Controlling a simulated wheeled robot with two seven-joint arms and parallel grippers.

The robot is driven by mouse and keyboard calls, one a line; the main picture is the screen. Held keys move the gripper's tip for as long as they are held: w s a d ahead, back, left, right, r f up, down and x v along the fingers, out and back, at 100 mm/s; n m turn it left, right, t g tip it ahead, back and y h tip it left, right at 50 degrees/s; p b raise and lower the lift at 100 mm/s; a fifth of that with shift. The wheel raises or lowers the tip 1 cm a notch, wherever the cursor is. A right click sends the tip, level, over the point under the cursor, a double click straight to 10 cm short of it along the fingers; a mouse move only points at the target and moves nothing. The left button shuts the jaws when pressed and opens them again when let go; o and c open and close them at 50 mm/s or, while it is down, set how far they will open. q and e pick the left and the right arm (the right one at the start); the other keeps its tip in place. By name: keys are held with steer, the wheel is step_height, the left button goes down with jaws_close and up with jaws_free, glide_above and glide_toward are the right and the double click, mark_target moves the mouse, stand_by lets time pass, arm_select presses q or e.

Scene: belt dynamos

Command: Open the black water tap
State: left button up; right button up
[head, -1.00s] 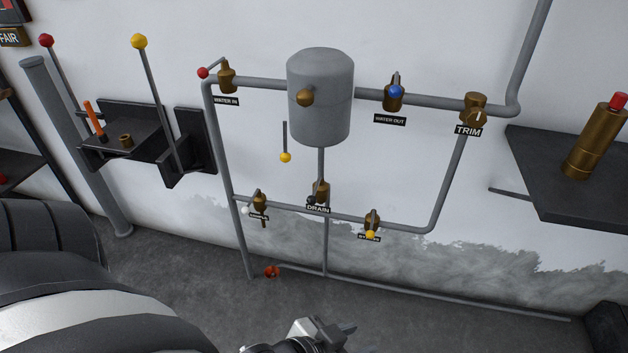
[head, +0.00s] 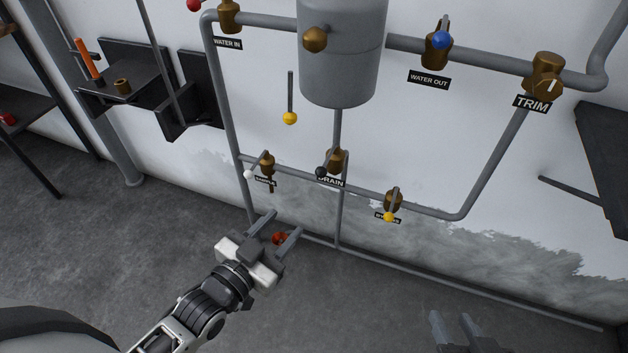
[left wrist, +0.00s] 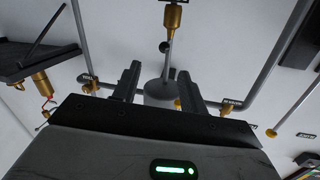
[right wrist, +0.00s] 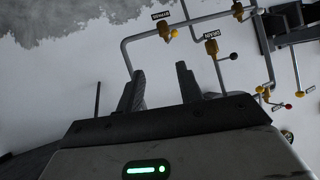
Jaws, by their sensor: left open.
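The black water tap is the brass DRAIN valve (head: 337,158) on the pipe below the grey tank. Its lever ends in a black ball (head: 321,172) that points left and toward me. The ball also shows in the left wrist view (left wrist: 165,47) and the right wrist view (right wrist: 233,56). My left gripper (head: 284,222) is open and empty, below and left of the tap in the head view, apart from it. My right gripper (head: 452,316) is at the bottom right of the head view, its fingers apart and empty.
A white-knobbed tap (head: 249,174) and a yellow-knobbed tap (head: 389,217) flank the DRAIN valve. The grey tank (head: 343,65) hangs above. A red valve wheel (head: 280,238) sits low behind my left fingers. A dark shelf (head: 606,160) juts out at right.

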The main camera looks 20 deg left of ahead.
mark_target(317, 175)
arm_select(q)
steer(key=shift+t, duration=0.6)
steer(key=x, duration=0.5)
steer(key=b+x, duration=0.1)
steer(key=x, duration=0.5)
steer(key=a+x, duration=0.1)
steer(key=x, duration=0.4)
steer(key=shift+w+r+b, duration=0.1)
steer(key=shift+w+b, duration=0.15)
steer(key=shift+b, duration=0.1)
jaws_close()
steer(key=shift+a+m, duration=0.1)
steer(key=shift+m, duration=0.2)
